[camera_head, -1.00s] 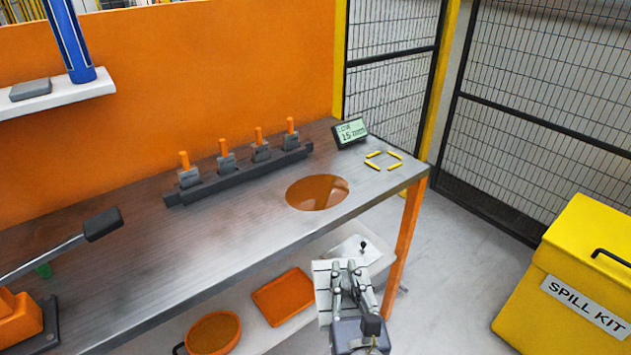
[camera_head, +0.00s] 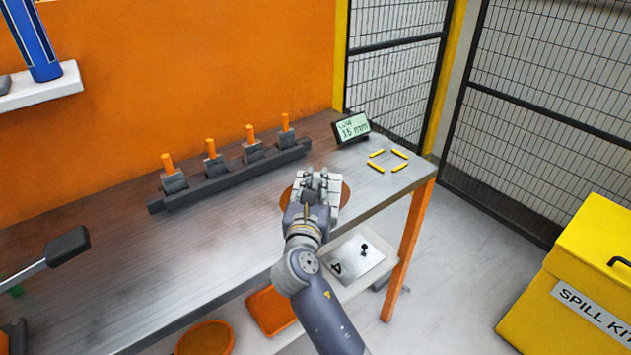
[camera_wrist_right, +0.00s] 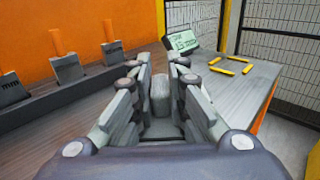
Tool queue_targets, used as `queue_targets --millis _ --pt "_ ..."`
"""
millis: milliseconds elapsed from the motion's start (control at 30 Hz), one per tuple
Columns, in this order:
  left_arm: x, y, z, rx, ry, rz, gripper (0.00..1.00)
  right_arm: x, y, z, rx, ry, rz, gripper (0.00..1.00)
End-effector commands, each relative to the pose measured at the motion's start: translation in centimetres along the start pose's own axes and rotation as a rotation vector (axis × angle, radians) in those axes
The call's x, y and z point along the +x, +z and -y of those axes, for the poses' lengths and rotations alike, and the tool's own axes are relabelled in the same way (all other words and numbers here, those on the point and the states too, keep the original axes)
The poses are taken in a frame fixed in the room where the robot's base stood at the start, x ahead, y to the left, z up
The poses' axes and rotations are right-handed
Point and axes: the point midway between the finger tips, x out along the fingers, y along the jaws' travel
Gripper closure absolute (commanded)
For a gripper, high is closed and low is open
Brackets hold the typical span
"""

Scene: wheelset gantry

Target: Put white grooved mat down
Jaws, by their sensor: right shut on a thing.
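The white grooved mat (camera_head: 336,207) is mostly hidden under my right gripper (camera_head: 316,180) in the head view; only light edges of it show. The gripper is shut on it, over the round orange-brown patch (camera_head: 299,188) on the workbench (camera_head: 230,240). In the right wrist view, a small grey block (camera_wrist_right: 160,96) stands between the fingers of the right gripper (camera_wrist_right: 161,85). I cannot tell the gap between mat and bench. My left gripper is not in view.
Several yellow strips (camera_head: 376,167) mark a square at the bench's right end, beside a small display (camera_head: 352,128). A dark rack (camera_head: 230,175) with orange-handled blocks stands behind. A lower shelf holds a plate marked 4 (camera_head: 352,258) and orange trays. A spill kit box (camera_head: 575,275) stands right.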

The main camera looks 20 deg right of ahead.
Motion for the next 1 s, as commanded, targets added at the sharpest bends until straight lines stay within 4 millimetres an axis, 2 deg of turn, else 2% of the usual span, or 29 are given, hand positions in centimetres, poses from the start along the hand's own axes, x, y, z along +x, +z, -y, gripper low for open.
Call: queue_targets --millis 33,100,300,367,600,1000 --pt "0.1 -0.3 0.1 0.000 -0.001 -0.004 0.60 1.5 0.0 -0.2 -0.002 -0.002 0.002 1.00" --pt "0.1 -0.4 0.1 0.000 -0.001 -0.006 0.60 3.0 -0.2 -0.4 0.000 -0.002 0.002 1.00" --pt "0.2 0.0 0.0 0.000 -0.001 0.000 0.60 5.5 -0.5 -0.8 0.001 -0.001 0.000 1.00" --pt "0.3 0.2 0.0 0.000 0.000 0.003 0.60 5.6 -0.8 -0.8 0.001 0.000 -0.001 1.00" --pt "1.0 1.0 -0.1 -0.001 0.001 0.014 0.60 5.6 -3.9 -0.9 -0.001 0.001 -0.001 1.00" --pt "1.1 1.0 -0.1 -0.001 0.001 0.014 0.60 5.6 -4.4 -0.9 0.000 0.001 0.000 1.00"
